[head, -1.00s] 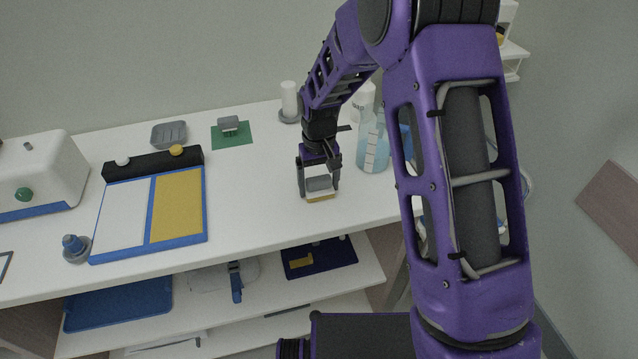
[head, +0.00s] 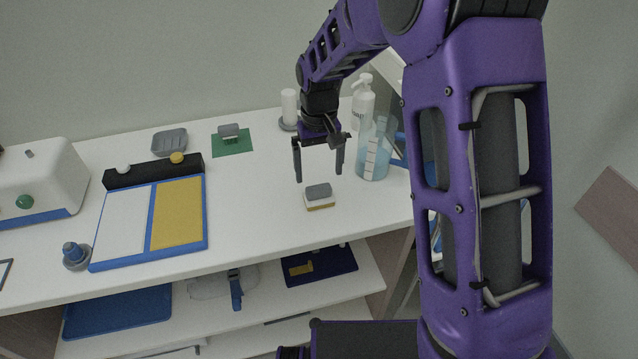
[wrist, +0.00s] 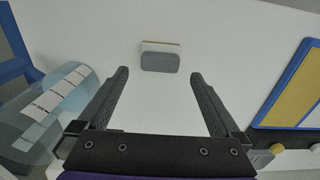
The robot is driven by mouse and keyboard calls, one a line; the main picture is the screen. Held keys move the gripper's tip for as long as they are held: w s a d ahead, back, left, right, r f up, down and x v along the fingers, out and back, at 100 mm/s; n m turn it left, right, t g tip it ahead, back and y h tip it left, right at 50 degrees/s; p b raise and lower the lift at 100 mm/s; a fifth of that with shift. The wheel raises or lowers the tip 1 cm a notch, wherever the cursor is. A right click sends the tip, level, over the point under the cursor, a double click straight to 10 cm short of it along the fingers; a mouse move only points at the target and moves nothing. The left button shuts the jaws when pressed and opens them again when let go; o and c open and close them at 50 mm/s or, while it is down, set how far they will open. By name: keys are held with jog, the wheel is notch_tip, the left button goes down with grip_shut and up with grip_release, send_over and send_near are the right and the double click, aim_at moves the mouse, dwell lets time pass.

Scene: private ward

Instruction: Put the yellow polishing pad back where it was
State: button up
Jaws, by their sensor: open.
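The polishing pad (head: 319,197) lies on the white table top toward its front right. It has a grey grip on top, a white body and a thin yellow underside. In the wrist view the pad (wrist: 160,60) lies beyond the fingertips, roughly centred between them. My gripper (head: 319,178) is open and empty, above and just behind the pad, not touching it. The open fingers also show in the wrist view (wrist: 160,75). A similar grey-topped pad (head: 229,131) rests on a green mat (head: 238,148) at the back of the table.
A clear jug (head: 373,152) and a white pump bottle (head: 362,105) stand right of my gripper. A white cylinder (head: 290,105) stands behind it. A blue-framed white and yellow board (head: 149,218) and a grey dish (head: 170,141) are to the left. Table between board and pad is clear.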

aim_at(319, 188)
jog(key=shift+r, duration=2.15)
